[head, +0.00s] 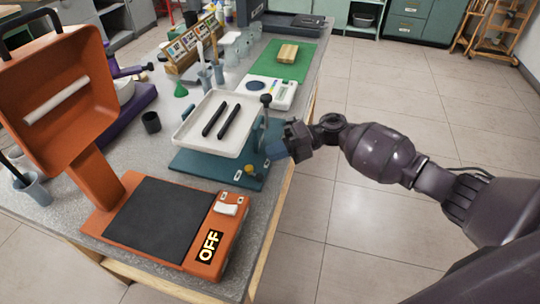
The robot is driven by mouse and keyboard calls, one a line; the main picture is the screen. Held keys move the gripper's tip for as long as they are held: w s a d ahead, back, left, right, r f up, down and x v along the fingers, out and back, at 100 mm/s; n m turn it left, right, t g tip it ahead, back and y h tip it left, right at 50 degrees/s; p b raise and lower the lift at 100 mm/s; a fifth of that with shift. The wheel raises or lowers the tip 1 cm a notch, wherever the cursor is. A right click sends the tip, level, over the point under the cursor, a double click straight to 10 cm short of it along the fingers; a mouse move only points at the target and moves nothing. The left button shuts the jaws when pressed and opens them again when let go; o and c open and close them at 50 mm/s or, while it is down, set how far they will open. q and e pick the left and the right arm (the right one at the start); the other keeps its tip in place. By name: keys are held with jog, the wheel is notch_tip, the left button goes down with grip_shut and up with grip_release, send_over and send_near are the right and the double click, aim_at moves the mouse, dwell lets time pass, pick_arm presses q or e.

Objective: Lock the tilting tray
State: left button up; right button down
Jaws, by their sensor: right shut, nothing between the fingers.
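The tilting tray (190,137) is a white shallow tray on a teal base plate (205,173). Two dark rods (221,121) lie in it. A black-knobbed lever (266,100) stands at the tray's right side, and a small yellow knob (250,170) sits low on the base's front right. My right gripper (276,152) is shut beside the right edge of the stand, below the lever's knob. Whether it touches the stand I cannot tell. My left gripper is not in view.
An orange lightbox-like device (205,262) with a raised head and an OFF sign stands at the front left. A white scale (285,95) and a green mat (265,62) lie behind the tray. Cups and bottles crowd the back left. Free floor lies right of the table.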

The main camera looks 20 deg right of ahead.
jog(key=w+b+v, duration=0.1)
jog(key=w+v, duration=0.1)
jog(key=v, duration=0.7)
jog(key=shift+d, duration=0.3)
jog(key=shift+w, duration=0.15)
